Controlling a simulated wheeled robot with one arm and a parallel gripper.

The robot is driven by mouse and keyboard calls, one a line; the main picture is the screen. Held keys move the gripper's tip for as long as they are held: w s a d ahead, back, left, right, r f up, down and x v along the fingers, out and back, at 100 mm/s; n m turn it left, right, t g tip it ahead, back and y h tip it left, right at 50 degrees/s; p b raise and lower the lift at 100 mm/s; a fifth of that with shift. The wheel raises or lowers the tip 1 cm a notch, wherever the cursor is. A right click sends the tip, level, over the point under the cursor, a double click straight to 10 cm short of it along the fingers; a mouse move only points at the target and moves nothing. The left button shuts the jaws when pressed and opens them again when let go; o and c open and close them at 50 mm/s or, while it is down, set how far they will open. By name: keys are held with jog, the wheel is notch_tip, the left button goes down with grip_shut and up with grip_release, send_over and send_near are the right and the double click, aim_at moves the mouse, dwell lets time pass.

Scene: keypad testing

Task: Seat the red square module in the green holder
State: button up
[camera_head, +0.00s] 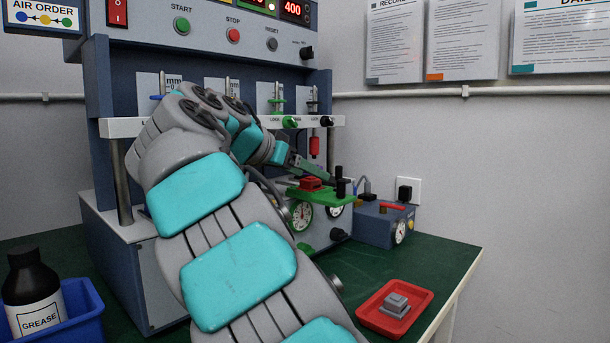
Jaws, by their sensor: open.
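A red square module (311,184) sits on the left part of the green holder (325,197), at the front of the test machine. I cannot tell from here whether it lies flush in the holder. My gripper (322,176) is at the end of my arm, just above and behind the module. Its dark fingers look open, but they are small in the view, and I cannot tell whether they touch the module. My arm hides much of the machine's middle.
Gauges (302,215) hang below the holder, and a black knob post (340,184) stands at its right. A blue box (378,228) with a gauge is farther right. A red tray (372,317) with a grey square part lies in front. A grease bottle (30,285) stands left.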

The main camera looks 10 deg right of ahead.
jog(key=shift+r+p, duration=0.35)
jog(key=shift+r, duration=1.1)
jog(key=shift+s+b, duration=0.6)
jog(key=shift+s, duration=1)
jog(key=s+r+b, duration=0.1)
jog(key=s, duration=1.1)
jog(key=shift+s+d+r+b, duration=0.15)
jog(key=shift+s+b, duration=0.15)
jog(key=shift+s, duration=0.1)
